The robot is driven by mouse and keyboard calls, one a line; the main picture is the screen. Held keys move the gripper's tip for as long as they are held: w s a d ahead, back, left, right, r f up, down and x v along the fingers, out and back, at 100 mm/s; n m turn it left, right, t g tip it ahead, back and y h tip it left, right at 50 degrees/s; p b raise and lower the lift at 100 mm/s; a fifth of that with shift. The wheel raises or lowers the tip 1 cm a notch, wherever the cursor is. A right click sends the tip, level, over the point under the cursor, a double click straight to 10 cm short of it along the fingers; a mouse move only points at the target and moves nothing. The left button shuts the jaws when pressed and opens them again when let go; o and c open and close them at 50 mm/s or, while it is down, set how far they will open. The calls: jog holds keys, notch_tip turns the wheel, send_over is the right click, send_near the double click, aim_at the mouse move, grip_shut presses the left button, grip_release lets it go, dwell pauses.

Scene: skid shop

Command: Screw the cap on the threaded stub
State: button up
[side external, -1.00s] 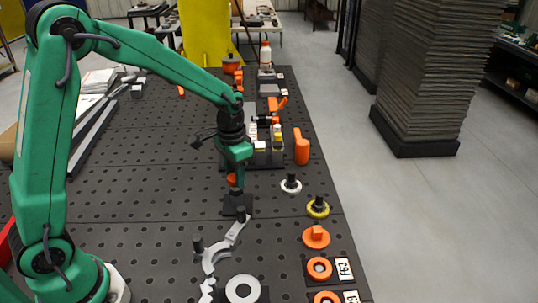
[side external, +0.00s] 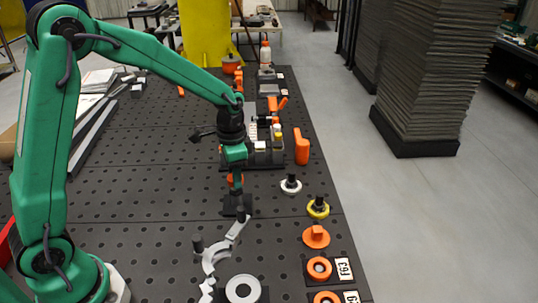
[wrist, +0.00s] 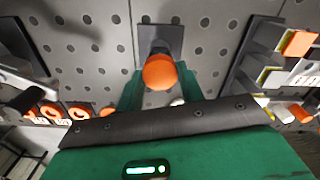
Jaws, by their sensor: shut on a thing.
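The orange cap (wrist: 160,72) is between the two green fingers of my gripper (wrist: 159,86) in the wrist view. The gripper (side external: 236,180) is shut on it.
A grey curved wrench-like part (side external: 216,258) lies in front of the base. White (side external: 290,186) and yellow (side external: 318,208) knobs and an orange piece (side external: 316,237) stand to the right. Bottles and an orange block (side external: 301,147) stand behind.

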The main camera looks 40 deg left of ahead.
jog(key=shift+w+m, duration=0.1)
jog(key=shift+m, duration=0.5)
jog(key=shift+m, duration=1.2)
jog(key=o, duration=1.3)
jog(key=shift+c, duration=0.2)
jog(key=shift+r, duration=0.1)
jog(key=shift+r, duration=1.4)
jog(key=shift+r, duration=0.15)
